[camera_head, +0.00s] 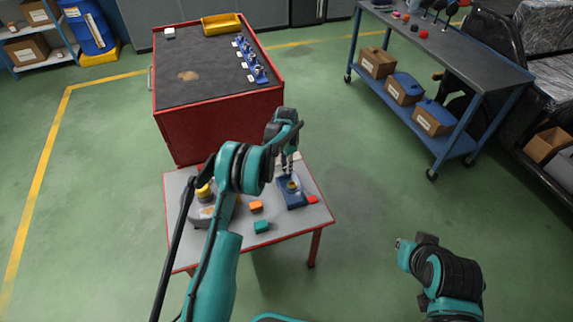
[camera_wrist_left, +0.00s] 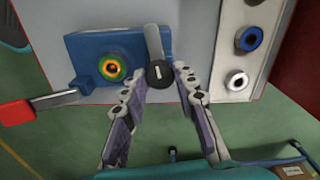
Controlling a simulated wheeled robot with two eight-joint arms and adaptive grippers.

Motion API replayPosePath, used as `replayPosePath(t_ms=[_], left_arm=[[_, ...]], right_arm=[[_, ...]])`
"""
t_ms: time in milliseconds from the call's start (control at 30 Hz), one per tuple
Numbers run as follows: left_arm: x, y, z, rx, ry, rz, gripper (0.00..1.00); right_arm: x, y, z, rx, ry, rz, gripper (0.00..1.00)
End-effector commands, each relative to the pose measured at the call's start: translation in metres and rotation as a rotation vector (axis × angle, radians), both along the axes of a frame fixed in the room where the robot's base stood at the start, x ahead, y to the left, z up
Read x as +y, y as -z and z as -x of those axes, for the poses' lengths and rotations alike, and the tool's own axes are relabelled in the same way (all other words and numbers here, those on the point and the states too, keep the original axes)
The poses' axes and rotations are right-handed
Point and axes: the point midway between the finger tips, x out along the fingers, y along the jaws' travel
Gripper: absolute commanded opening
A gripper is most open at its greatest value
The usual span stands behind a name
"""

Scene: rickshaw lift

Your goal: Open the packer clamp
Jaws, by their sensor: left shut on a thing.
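The packer clamp is a blue block (camera_head: 290,196) on the small grey table; it fills the upper middle of the left wrist view (camera_wrist_left: 82,50). A ring of green, yellow and orange (camera_wrist_left: 113,67) sits in its face. A grey lever (camera_wrist_left: 152,38) with a black round knob (camera_wrist_left: 160,74) stands at its side. My left gripper (camera_head: 288,168) points down over the block, its fingers shut on the black knob. A metal bar with a red end (camera_wrist_left: 16,112) sticks out from the block's other side.
The grey table (camera_head: 285,225) also holds an orange block (camera_head: 256,206), a teal block (camera_head: 262,226) and a yellow-topped device (camera_head: 203,192). A red cabinet (camera_head: 215,125) stands right behind it. A workbench (camera_head: 450,50) stands at the right. Green floor is clear between.

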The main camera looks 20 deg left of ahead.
Motion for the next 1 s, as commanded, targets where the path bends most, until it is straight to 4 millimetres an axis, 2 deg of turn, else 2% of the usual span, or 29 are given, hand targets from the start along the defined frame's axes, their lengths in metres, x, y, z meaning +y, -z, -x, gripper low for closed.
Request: replayPosePath(t_ms=[400, 933, 967, 1000], left_arm=[[0.0001, 0.0001, 0.0, 0.0, 0.176, 0.0, 0.0], [0.0001, 0.0001, 0.0, 0.0, 0.198, 0.0, 0.0], [0.0001, 0.0001, 0.0, 0.0, 0.198, 0.0, 0.33], [0.0001, 0.0001, -0.0001, 0.0, 0.197, 0.0, 0.44]], right_arm=[[0.0, -0.0012, 0.0, 0.0, 0.0, 0.0, 0.0], [0.0, -0.0013, -0.0001, 0.0, 0.0, 0.0, 0.0], [0.0, -0.0013, -0.0001, 0.0, 0.0, 0.0, 0.0], [0.0, -0.0014, 0.0, 0.0, 0.0, 0.0, 0.0]])
